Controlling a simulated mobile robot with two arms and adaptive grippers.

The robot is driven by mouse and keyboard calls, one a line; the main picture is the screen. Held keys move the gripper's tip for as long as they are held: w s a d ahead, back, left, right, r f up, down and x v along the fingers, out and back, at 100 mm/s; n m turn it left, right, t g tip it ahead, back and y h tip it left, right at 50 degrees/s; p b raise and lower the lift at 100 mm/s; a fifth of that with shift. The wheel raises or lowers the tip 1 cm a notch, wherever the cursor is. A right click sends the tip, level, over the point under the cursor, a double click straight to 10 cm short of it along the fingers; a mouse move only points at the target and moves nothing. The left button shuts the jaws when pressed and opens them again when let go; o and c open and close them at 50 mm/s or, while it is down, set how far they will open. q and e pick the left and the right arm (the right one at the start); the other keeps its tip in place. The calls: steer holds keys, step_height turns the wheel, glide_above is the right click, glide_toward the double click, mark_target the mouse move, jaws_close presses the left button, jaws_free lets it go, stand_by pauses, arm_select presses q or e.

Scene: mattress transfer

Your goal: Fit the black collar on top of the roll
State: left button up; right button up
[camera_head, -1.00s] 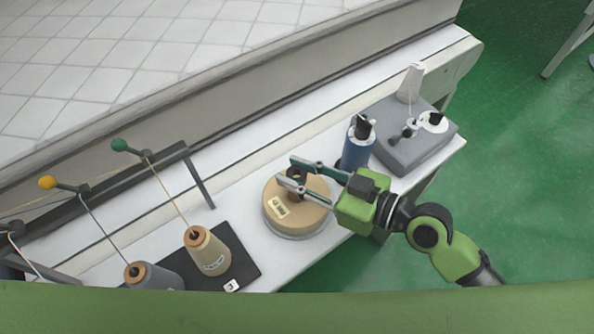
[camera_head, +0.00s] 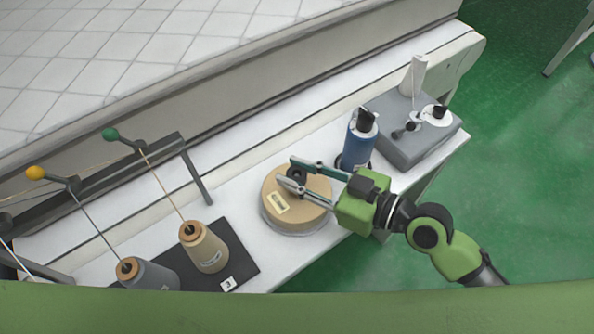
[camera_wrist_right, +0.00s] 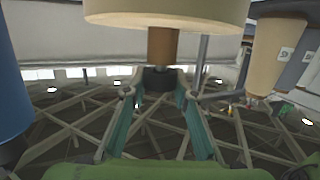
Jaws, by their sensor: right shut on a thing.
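The roll (camera_head: 312,212) is a wide tan disc with a pale label, lying flat on the white table. A brown core stub (camera_wrist_right: 163,46) stands out from it in the right wrist view, where the scene appears upside down. The black collar (camera_wrist_right: 158,79) is at the end of this stub, between my right fingertips; I cannot tell how far it is seated. It also shows as a dark piece in the head view (camera_head: 297,174). My right gripper (camera_head: 291,172) reaches over the roll from the right and is shut on the collar. My left gripper is not in view.
A blue spool (camera_head: 356,150) stands close behind the right gripper, near a grey box (camera_head: 405,143). A tan cone (camera_head: 207,252) and a grey cone (camera_head: 150,276) stand on a black mat (camera_head: 240,265) at left, under a thread-guide frame (camera_head: 196,176). A quilted mattress (camera_head: 150,60) lies behind.

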steer(key=shift+f+b, duration=0.35)
steer(key=shift+f, duration=0.05)
steer(key=o, duration=1.2)
steer(key=shift+v, duration=6)
steer(key=shift+r, duration=0.1)
